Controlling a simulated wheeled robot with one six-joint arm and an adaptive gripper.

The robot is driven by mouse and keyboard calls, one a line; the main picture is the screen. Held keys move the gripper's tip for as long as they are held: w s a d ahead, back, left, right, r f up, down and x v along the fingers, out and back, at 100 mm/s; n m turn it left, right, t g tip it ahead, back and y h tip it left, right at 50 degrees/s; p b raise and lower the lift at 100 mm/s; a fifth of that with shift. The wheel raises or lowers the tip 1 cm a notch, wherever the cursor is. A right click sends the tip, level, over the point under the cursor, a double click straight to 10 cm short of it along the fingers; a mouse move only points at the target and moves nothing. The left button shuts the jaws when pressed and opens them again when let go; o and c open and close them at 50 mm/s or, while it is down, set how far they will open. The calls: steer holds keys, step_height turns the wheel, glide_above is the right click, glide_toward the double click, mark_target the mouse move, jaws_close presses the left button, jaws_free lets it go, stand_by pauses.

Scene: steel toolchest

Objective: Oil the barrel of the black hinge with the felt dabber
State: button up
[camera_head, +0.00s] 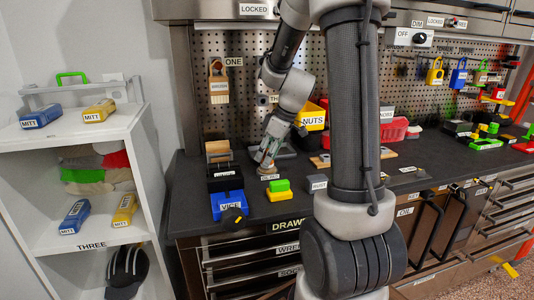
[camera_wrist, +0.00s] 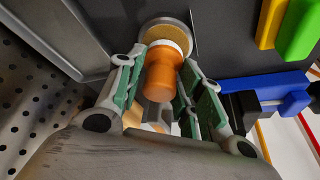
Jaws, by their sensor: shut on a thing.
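My gripper (camera_wrist: 160,82) is shut on an orange cylindrical handle (camera_wrist: 162,76), which I take to be the felt dabber's. The green-padded fingers stand on both sides of it. A white collar joins the handle, and a round tan disc with a metal rim (camera_wrist: 157,28) lies just beyond it; whether they touch is unclear. In the head view my gripper (camera_head: 269,153) points down over a small round thing (camera_head: 266,170) at the bench's front left, above a label. The felt tip is hidden. I cannot pick out the black hinge in either view.
A blue vise (camera_head: 229,205) and a green-and-yellow block (camera_head: 279,190) stand close by at the front edge. A perforated board (camera_head: 235,110) rises behind. My arm hides the middle of the bench (camera_head: 435,150). A white shelf (camera_head: 85,145) stands left.

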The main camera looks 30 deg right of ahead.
mark_target(267, 150)
steer(key=shift+f, duration=0.55)
stand_by(1.6)
steer(key=shift+r, duration=3.55)
